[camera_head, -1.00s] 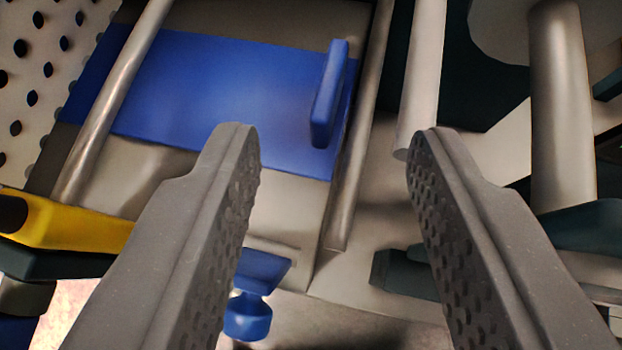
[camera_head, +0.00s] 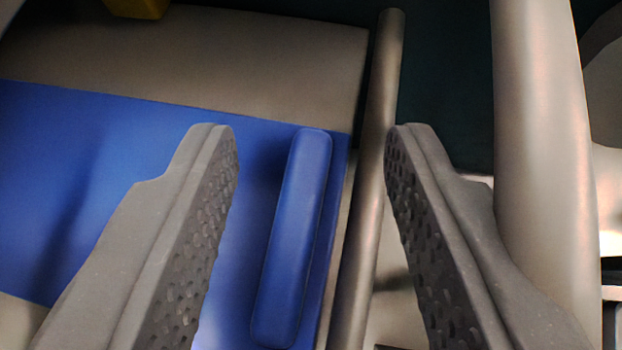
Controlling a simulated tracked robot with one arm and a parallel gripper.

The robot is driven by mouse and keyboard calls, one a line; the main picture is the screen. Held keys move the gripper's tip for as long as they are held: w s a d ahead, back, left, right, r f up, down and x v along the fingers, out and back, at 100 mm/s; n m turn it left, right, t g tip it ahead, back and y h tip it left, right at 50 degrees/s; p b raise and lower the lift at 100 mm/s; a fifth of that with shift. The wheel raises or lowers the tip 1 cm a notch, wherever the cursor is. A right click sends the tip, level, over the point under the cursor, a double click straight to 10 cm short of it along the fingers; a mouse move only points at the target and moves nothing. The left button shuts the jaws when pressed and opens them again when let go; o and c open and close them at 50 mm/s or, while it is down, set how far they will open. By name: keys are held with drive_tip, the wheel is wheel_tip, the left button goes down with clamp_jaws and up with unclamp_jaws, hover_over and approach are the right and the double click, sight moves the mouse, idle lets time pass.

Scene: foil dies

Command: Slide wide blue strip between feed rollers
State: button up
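The wide blue strip (camera_head: 90,150) lies flat on a grey plate on the left. A raised blue grip bar (camera_head: 292,240) stands near its right end. My gripper (camera_head: 312,130) is open, its two grey textured fingers apart. In the picture the grip bar lies between the fingers, nearer the left one; I see no contact. The left finger covers part of the strip. A thin metal rod (camera_head: 372,190) runs just right of the strip's end. A thicker metal roller (camera_head: 545,140) stands further right, partly behind the right finger. Whether these are the feed rollers I cannot tell.
The bare grey plate (camera_head: 240,55) shows above the strip. A yellow part (camera_head: 138,8) is at the top edge. A dark gap (camera_head: 445,80) lies between the rod and the thicker roller.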

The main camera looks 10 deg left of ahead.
sight(153, 174)
drive_tip(key=shift+w, duration=0.15)
clamp_jaws()
drive_tip(key=shift+a, duration=0.1)
drive_tip(key=shift+a+f, duration=0.1)
drive_tip(key=shift+a, duration=0.25)
drive_tip(key=shift+w+a, duration=0.15)
drive_tip(key=shift+a, duration=1)
drive_tip(key=shift+w+a, duration=0.1)
drive_tip(key=shift+a, duration=0.4)
drive_tip(key=shift+w+a, duration=0.2)
drive_tip(key=shift+a, duration=1.25)
